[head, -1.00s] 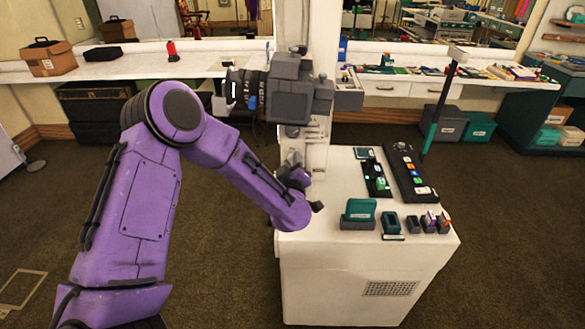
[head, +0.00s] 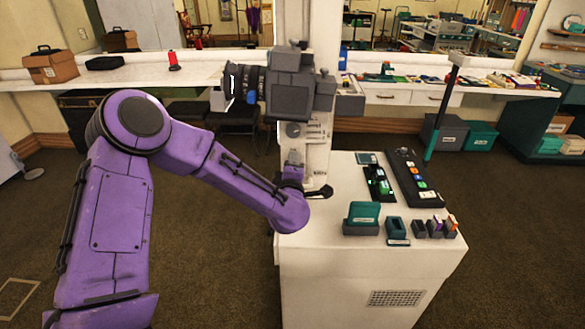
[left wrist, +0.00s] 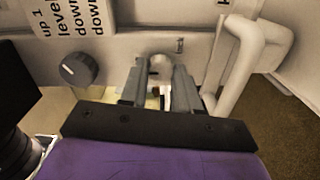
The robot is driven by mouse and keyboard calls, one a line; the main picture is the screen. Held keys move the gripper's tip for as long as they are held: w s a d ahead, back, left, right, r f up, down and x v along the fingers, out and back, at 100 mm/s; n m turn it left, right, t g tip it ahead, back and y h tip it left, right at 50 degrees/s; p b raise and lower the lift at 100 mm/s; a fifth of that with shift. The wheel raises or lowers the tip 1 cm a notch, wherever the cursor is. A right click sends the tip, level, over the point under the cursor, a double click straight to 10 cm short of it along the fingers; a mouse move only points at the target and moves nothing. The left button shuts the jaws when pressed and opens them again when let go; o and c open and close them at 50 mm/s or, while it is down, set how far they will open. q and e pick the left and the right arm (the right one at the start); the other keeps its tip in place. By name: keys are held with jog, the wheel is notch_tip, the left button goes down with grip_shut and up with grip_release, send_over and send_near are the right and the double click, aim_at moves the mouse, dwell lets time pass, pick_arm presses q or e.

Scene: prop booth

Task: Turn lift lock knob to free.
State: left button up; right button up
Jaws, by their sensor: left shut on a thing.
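My left gripper (left wrist: 160,78) has its two grey fingers closed on a pale rounded knob (left wrist: 160,63) on the light panel in the left wrist view. The fingers hide its lower part, and I cannot read a mark on it. A dark grey round knob (left wrist: 78,68) with a pale pointer line sits apart to the left, below a white text label (left wrist: 72,25). In the head view the left arm reaches the white column, with the gripper (head: 292,163) at its lower part, small and partly hidden. A round knob (head: 293,130) shows above it. My right gripper is not in view.
A pale bent handle (left wrist: 245,60) stands close right of the fingers. A dark camera (head: 292,85) hangs on the column above the arm. The white console (head: 345,270) carries button panels (head: 410,175) and small holders (head: 362,217).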

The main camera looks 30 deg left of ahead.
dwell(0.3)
pick_arm(q)
jog(key=o, duration=1.1)
jog(key=shift+c, duration=0.2)
jog(key=b+v, duration=0.2)
jog(key=v, duration=0.8)
jog(key=shift+s, duration=0.25)
jog(key=shift+d, duration=0.2)
